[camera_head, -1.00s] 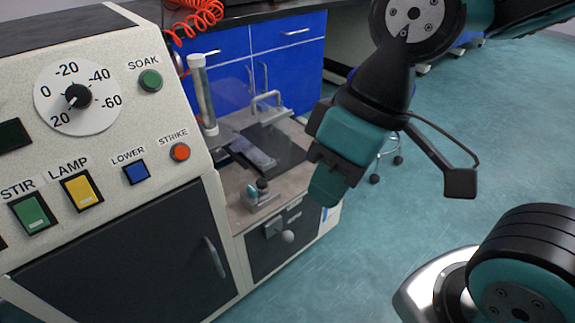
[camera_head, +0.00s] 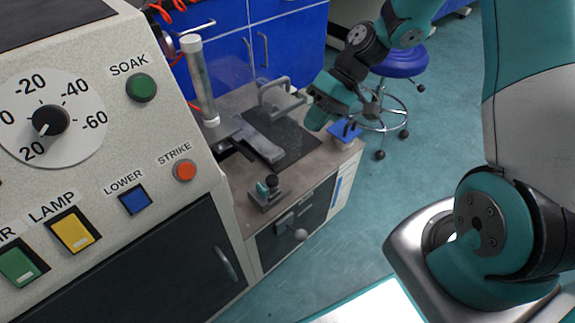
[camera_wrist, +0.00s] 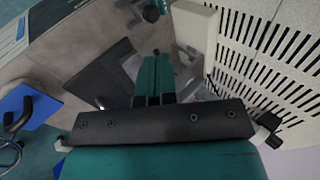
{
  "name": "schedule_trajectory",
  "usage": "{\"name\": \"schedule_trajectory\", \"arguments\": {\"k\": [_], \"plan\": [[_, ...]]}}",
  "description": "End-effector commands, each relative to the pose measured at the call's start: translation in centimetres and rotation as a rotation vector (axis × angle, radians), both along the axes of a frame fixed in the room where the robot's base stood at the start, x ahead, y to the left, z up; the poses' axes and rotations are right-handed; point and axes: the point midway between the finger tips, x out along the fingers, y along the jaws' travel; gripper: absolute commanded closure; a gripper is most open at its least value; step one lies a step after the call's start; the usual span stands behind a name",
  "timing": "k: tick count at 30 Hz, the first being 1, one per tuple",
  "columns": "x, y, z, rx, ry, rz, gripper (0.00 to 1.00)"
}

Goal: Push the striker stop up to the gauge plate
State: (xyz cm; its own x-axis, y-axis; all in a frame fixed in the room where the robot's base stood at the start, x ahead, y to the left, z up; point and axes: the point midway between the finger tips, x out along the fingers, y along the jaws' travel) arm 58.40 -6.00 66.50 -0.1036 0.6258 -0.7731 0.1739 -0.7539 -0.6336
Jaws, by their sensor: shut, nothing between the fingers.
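My gripper (camera_head: 317,116) is shut and empty, at the right end of the bench top in the head view. Its teal fingers (camera_wrist: 155,72) point away from me in the wrist view. A small block with a black knob and a teal part (camera_head: 266,191), which may be the striker stop, stands on the bench's front edge, apart from and left of my gripper. A grey bar (camera_head: 262,144) lies along the dark plate (camera_head: 296,146), near a metal loop handle (camera_head: 272,88). I cannot tell which piece is the gauge plate.
A clear upright tube (camera_head: 199,82) stands at the back left of the bench top. The control panel (camera_head: 105,180) rises at the left. A blue stool (camera_head: 402,62) stands behind on the floor.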

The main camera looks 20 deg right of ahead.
Motion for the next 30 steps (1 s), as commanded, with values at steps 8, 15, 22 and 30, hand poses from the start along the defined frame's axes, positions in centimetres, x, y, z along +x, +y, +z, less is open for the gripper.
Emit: {"name": "schedule_trajectory", "arguments": {"k": [8, 15, 22, 30], "plan": [[1.0, -4.7, -6.6, 0.121, 0.046, -0.135, 1.0], [0.9, -3.7, -8.7, 0.134, 0.049, -0.145, 1.0], [0.6, -0.1, -12.1, 0.134, 0.052, -0.143, 1.0], [0.4, 4.1, -14.2, 0.131, 0.048, -0.143, 1.0]]}}
